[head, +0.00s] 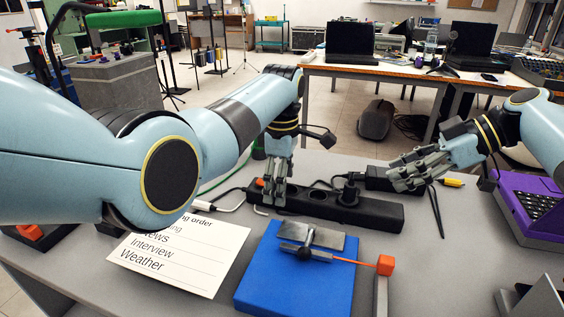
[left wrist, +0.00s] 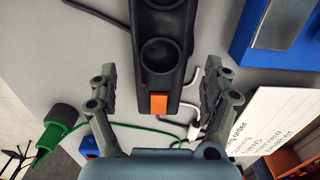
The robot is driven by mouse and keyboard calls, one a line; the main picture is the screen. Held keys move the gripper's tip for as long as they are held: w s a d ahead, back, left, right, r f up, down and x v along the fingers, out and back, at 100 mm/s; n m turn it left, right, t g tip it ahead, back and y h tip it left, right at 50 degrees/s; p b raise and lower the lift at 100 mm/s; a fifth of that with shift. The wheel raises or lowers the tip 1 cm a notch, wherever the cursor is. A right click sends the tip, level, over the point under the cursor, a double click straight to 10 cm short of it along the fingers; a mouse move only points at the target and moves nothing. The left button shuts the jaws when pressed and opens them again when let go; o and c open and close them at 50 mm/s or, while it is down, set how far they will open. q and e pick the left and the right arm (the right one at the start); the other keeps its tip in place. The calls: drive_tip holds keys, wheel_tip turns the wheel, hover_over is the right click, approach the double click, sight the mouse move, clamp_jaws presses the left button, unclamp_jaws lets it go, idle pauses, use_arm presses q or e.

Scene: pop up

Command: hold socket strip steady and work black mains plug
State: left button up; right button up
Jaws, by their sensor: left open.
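The black socket strip (head: 372,214) lies on the grey table, running from below my left gripper towards the right. In the left wrist view it (left wrist: 177,75) shows round sockets and an orange switch (left wrist: 159,104) at its end. My left gripper (head: 273,200) is open, with its fingers apart on either side of the strip's left end; whether they touch it I cannot tell. A black plug (head: 349,190) appears to stand in a socket near the middle of the strip. My right gripper (head: 405,180) is above the table near the strip's right end; its jaw opening is unclear.
A blue block (head: 258,285) with a metal plate and an orange-tipped rod is in front of the strip. A printed sheet (head: 190,260) lies to its left. A black adapter (head: 378,177) and cables lie behind the strip. A purple case (head: 535,205) stands at the right.

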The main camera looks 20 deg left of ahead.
use_arm(q)
drive_tip(key=shift+f, duration=1.4)
drive_tip(key=c, duration=1.7)
drive_tip(key=shift+o, duration=0.2)
use_arm(e)
drive_tip(key=shift+o, duration=0.2)
